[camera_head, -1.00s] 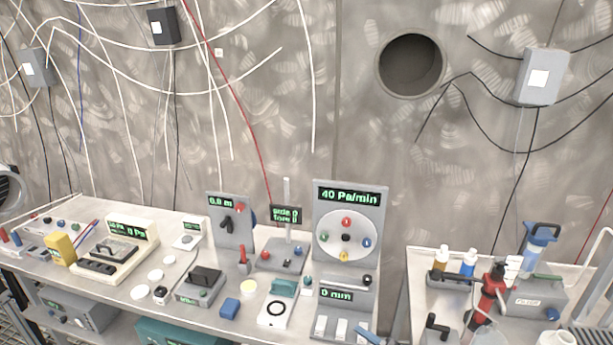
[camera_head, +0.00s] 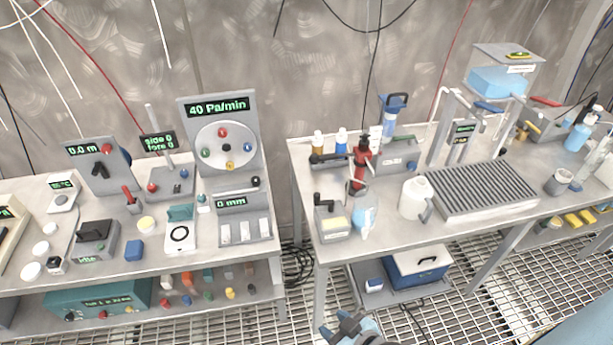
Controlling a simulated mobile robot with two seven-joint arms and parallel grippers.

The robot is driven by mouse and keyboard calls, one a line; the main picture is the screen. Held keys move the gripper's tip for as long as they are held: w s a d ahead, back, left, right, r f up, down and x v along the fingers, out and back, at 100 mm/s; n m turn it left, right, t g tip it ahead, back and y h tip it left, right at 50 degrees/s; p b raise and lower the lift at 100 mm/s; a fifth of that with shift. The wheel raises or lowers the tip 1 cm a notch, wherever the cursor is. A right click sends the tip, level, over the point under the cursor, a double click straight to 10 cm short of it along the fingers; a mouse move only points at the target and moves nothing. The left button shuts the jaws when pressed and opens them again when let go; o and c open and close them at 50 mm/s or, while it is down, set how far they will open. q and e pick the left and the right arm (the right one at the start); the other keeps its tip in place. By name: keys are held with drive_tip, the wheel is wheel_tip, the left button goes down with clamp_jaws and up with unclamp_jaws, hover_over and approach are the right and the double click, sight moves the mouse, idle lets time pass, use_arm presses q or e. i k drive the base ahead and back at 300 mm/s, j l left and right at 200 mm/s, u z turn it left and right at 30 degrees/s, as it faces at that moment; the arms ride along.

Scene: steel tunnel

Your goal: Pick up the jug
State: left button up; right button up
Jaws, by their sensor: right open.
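A white jug (camera_head: 413,198) with a grey handle on its right side stands upright on the right-hand bench (camera_head: 440,232), near the front edge. It is just left of a ribbed grey drain rack. My right gripper (camera_head: 348,322) shows at the bottom edge of the head view, cut off by the frame. It is open, empty and in front of the bench, well apart from the jug. My left gripper is not in view.
A clear flask with blue liquid (camera_head: 365,215) and a red stand (camera_head: 360,162) are left of the jug. The ribbed rack (camera_head: 480,187) is close on its right. A blue-and-white cool box (camera_head: 415,272) sits below. A gap separates the two benches.

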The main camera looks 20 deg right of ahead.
sight(365, 205)
drive_tip(key=z, duration=1.25)
